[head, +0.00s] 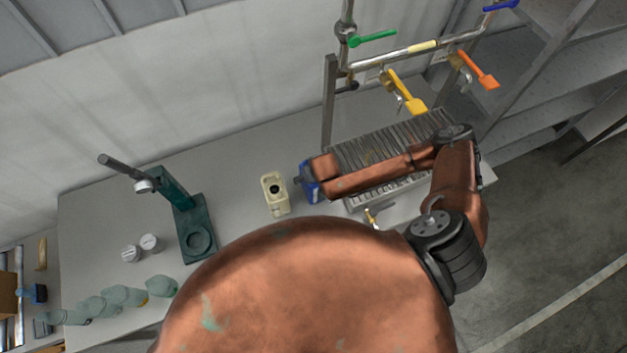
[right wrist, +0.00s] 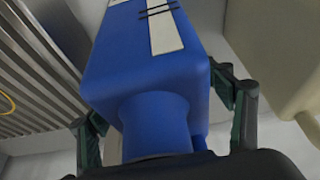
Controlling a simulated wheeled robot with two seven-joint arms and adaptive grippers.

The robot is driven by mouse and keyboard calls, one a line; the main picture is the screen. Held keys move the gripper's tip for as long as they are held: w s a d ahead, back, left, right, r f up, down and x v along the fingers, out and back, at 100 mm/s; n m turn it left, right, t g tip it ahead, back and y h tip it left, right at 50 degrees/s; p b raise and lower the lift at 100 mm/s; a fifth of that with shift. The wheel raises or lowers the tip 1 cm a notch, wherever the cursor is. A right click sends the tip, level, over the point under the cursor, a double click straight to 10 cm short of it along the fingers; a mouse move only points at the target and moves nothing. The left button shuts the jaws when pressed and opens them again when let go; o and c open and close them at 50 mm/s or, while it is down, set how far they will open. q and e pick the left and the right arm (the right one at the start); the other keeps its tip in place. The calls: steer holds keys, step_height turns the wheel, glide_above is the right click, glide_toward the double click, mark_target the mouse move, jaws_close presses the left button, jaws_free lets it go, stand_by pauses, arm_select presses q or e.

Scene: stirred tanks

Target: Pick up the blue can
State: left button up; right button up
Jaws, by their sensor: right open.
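The blue can (head: 311,193) stands on the grey table, partly hidden behind my right arm in the head view. In the right wrist view the blue can (right wrist: 150,65) fills the middle, with a white label with dark stripes and a round blue neck towards the camera. My right gripper (right wrist: 163,118) is open, with one finger on each side of the can. Whether the fingers touch it cannot be told. My left gripper is not in view.
A cream can (head: 274,195) stands just left of the blue can. A ribbed metal rack (head: 385,150) and pipes with coloured valve handles (head: 405,92) are on the right. A green stand (head: 187,215), two white-topped jars (head: 140,247) and several bottles stand on the left.

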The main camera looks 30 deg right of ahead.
steer(key=shift+f, duration=0.1)
steer(key=c, duration=0.7)
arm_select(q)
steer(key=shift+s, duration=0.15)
arm_select(e)
steer(key=c, duration=0.7)
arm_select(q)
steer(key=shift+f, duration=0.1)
arm_select(e)
steer(key=shift+o, duration=0.2)
steer(key=v, duration=0.3)
steer(key=b+v, duration=0.1)
steer(key=v, duration=0.2)
steer(key=s+b+v, duration=0.1)
steer(key=v, duration=0.2)
steer(key=shift+d, duration=0.2)
arm_select(q)
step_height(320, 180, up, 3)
steer(key=p, duration=0.5)
arm_select(e)
steer(key=s+r, duration=0.4)
steer(key=s, duration=0.5)
steer(key=shift+s+d+r, duration=0.25)
steer(key=shift+d+r, duration=0.1)
steer(key=shift+r, duration=0.05)
